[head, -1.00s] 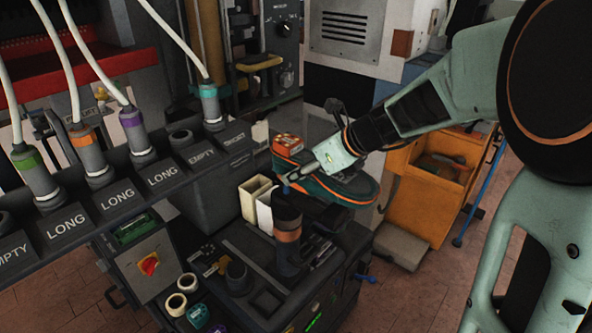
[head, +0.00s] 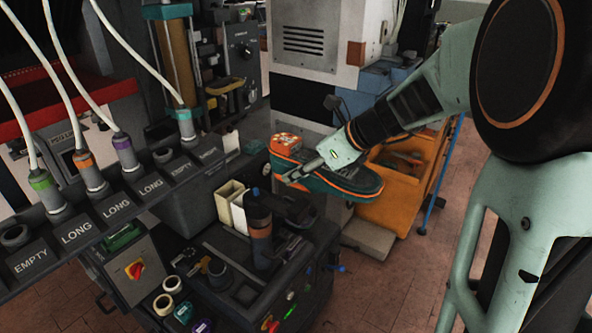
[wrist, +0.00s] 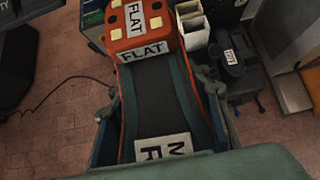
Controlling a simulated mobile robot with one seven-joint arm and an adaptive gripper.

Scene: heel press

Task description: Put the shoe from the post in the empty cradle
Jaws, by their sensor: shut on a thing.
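My gripper (head: 300,174) is shut on the shoe (head: 345,182), a dark teal shoe with an orange-edged sole and an orange block at one end. In the wrist view the fingers flank the shoe (wrist: 158,95), and its orange block carries FLAT labels. The shoe hangs in the air, to the right of the post (head: 260,230) and apart from it.
A sloped rack (head: 133,215) with EMPTY, LONG and SHORT labels and cabled plugs stands at left. Cream bins (head: 230,200) sit behind the post. An orange cabinet (head: 412,185) stands behind the shoe. The floor at right is open.

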